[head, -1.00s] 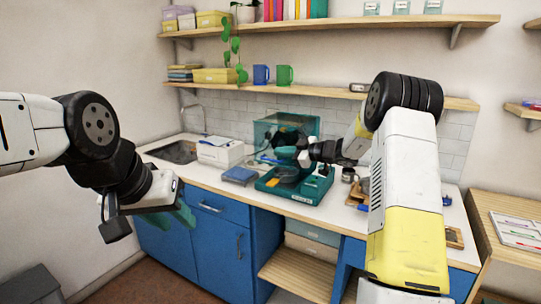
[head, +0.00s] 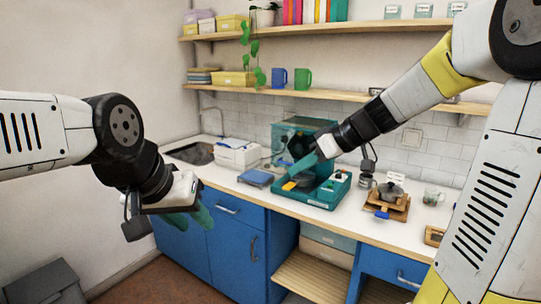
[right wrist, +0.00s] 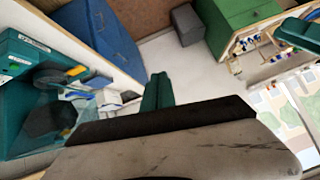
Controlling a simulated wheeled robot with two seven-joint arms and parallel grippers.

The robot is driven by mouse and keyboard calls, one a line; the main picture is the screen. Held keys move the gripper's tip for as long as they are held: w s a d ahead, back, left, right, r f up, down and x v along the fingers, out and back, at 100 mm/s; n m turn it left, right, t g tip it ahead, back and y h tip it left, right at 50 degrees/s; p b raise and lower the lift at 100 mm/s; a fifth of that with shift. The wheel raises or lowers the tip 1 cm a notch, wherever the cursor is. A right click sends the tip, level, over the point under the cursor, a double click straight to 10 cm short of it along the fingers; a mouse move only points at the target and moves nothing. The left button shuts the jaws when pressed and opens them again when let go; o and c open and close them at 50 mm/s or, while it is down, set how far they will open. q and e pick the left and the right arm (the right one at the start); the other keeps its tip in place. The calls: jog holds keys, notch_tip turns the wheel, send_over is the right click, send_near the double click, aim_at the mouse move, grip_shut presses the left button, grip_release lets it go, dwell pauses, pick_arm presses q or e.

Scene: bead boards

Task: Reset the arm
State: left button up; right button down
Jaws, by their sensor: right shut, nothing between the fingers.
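My right arm reaches in from the right in the head view. Its teal gripper (head: 303,165) is in front of the teal bench machine (head: 318,193) in that view; I cannot tell whether they touch. In the right wrist view the right gripper's teal fingers (right wrist: 157,92) are together with nothing between them. My left gripper (head: 188,219) hangs at the left, in front of the blue cabinets (head: 226,233). Its teal fingers are partly hidden by the wrist, so its opening is unclear. I see nothing held in it.
The white counter (head: 385,232) carries a white box (head: 238,155), a blue box (head: 256,177), a small wooden stand with a pot (head: 389,190) and a glass cup (head: 433,197). A sink (head: 192,153) is at the left. Wall shelves (head: 340,94) run above the counter.

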jog(key=s+d+f+m+h, duration=0.1)
jog(key=s+d+m+h, duration=0.2)
jog(key=s, duration=0.6)
jog(key=s+d+f+m+t+h, duration=0.1)
jog(key=s+d+m+h, duration=0.2)
jog(key=s+m, duration=0.3)
jog(key=s+d, duration=0.1)
jog(key=s, duration=0.2)
jog(key=shift+s+f+t, duration=0.15)
jog(key=shift+s+t, duration=0.15)
jog(key=shift+s, duration=0.05)
